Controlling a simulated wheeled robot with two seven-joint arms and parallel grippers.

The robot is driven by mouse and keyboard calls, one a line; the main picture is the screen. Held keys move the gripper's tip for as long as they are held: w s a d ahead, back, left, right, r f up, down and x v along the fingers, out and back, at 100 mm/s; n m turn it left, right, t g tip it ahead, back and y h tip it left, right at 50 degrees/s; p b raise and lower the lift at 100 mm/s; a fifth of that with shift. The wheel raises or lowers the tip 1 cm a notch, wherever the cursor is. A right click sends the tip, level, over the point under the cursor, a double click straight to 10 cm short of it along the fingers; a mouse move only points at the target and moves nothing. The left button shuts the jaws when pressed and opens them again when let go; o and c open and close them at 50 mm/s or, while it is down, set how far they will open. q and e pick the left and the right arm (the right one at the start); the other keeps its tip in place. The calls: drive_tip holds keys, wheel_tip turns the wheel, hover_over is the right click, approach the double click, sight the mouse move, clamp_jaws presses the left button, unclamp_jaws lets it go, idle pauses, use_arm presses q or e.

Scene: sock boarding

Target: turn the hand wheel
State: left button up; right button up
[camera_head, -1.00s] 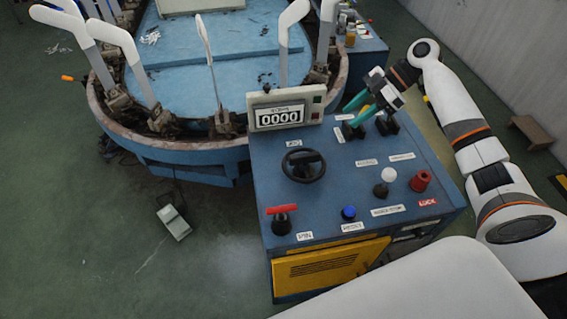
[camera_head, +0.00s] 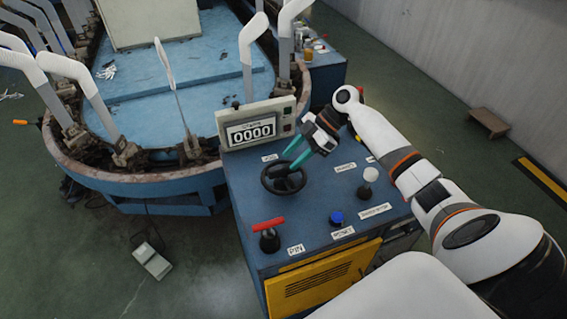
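The black hand wheel (camera_head: 270,184) sits on the sloped top of the blue control console (camera_head: 315,205), left of its middle. My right gripper (camera_head: 289,163) reaches in from the right with two teal fingers. The fingers are apart with nothing between them that I can see. Their tips are at the far edge of the wheel, over or just above its rim; I cannot tell whether they touch it. My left gripper is out of view.
A counter display (camera_head: 252,133) reading 0000 stands behind the wheel. A red-handled PIN lever (camera_head: 268,225), a blue button (camera_head: 336,218) and a white-knobbed lever (camera_head: 369,175) stand nearby on the console. The round machine with white sock boards (camera_head: 70,75) is at left.

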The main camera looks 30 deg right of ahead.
sight(284, 166)
drive_tip(key=shift+p+x, duration=0.35)
drive_tip(key=shift+x, duration=1.95)
drive_tip(key=shift+c, duration=0.2)
clamp_jaws()
